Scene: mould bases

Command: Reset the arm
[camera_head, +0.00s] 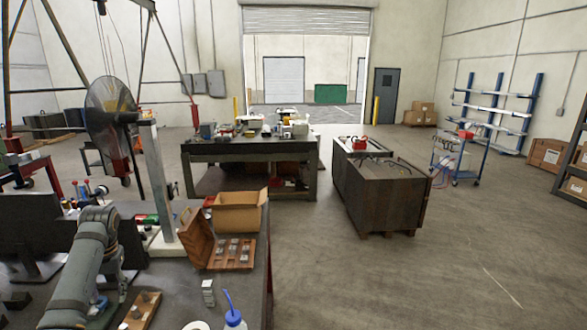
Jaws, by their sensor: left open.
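My left arm reaches in from the lower left over the near dark workbench (180,285). Its wrist bends downward, and my left gripper (121,290) hangs low near the bench top, open with nothing seen between its fingers. The fingers are small and partly hidden by the arm. A wooden board (146,303) with small grey pieces lies just right of the gripper. A wooden tray (227,264) with several grey metal blocks lies farther back on the bench. A small grey block (208,291) stands by itself in front of the tray. My right gripper is not in view.
A bottle with a blue spout (234,318) stands at the front edge. A cluttered table (245,150) and a dark crate (380,195) stand beyond.

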